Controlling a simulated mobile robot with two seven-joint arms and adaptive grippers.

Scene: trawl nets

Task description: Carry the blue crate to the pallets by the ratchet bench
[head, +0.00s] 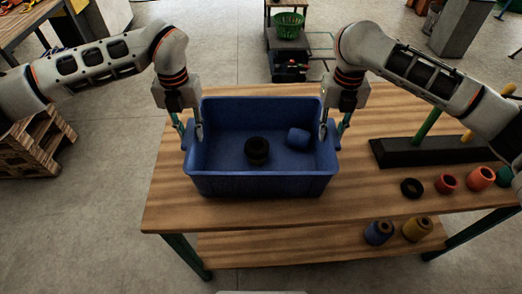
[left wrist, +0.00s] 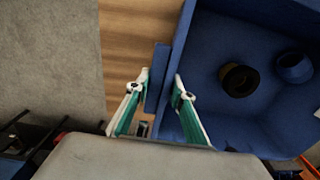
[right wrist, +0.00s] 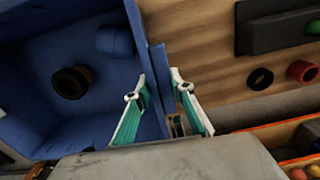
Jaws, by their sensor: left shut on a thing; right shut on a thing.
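The blue crate (head: 262,185) stands upright on the wooden bench, with a black ring-shaped piece and a blue cylinder inside. My left gripper (head: 189,130) is shut on the crate's left rim; in the left wrist view its fingers (left wrist: 160,88) lie on both sides of the blue edge. My right gripper (head: 333,130) is shut on the right rim; its fingers (right wrist: 158,88) straddle the edge in the right wrist view. A wooden pallet stack (head: 35,140) stands on the floor at the far left. I cannot tell whether the crate's bottom touches the bench.
The wooden bench (head: 170,205) holds a dark rack base (head: 425,151) and a row of coloured pieces including a black ring (head: 411,188) at right. More spools lie on its lower shelf. A cart with a green basket (head: 288,25) stands behind. Open floor lies left of the bench.

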